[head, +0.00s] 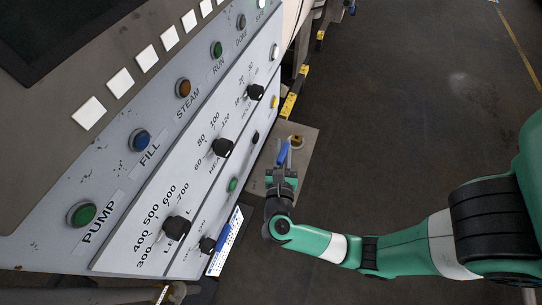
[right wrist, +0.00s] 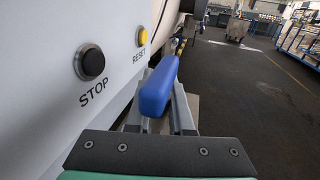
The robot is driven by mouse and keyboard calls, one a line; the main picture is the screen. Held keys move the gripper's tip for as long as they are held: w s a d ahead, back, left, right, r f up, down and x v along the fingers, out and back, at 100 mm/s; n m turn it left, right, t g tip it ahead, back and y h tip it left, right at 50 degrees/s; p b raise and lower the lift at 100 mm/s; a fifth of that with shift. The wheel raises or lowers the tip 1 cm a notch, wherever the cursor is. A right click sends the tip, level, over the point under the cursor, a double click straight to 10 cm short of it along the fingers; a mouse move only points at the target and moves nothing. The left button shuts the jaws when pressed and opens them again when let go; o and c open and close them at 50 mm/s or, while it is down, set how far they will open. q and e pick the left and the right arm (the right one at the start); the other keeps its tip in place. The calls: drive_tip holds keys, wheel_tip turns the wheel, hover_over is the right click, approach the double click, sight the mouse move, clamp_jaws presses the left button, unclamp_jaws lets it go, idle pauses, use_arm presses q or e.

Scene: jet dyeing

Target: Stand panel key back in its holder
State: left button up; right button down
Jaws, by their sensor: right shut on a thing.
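The panel key (head: 283,153) shows as a blue handle, and it also shows large in the right wrist view (right wrist: 159,87). My right gripper (head: 284,168) is shut on it, with the blue handle between the two fingers (right wrist: 168,110). The key's far end is hidden from the wrist camera. A small round brass-coloured fitting (head: 297,142), which looks like the holder, sits on a grey-beige shelf (head: 304,160) beside the panel. In the head view the key is just left of this fitting; I cannot tell if they touch. My left gripper is not in view.
The control panel (head: 150,185) with buttons and black knobs stands close to the left of my right gripper. The black STOP button (right wrist: 90,64) and yellow RESET button (right wrist: 141,35) face it. A blue-and-white card (head: 225,242) is below. Open dark floor (head: 420,110) lies right.

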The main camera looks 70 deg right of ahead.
drive_tip(key=shift+s+d+r, duration=0.1)
drive_tip(key=shift+s+d, duration=0.05)
drive_tip(key=shift+d, duration=0.1)
drive_tip(key=shift+a, duration=0.1)
wheel_tip(320, 180, down, 6)
drive_tip(key=b, duration=0.5)
drive_tip(key=shift+b, duration=0.35)
drive_tip(key=shift+f+b, duration=1.75)
drive_tip(key=shift+b, duration=0.05)
idle(1.0)
drive_tip(key=c, duration=0.7)
unclamp_jaws()
drive_tip(key=shift+c, duration=0.2)
drive_tip(key=shift+a, duration=0.15)
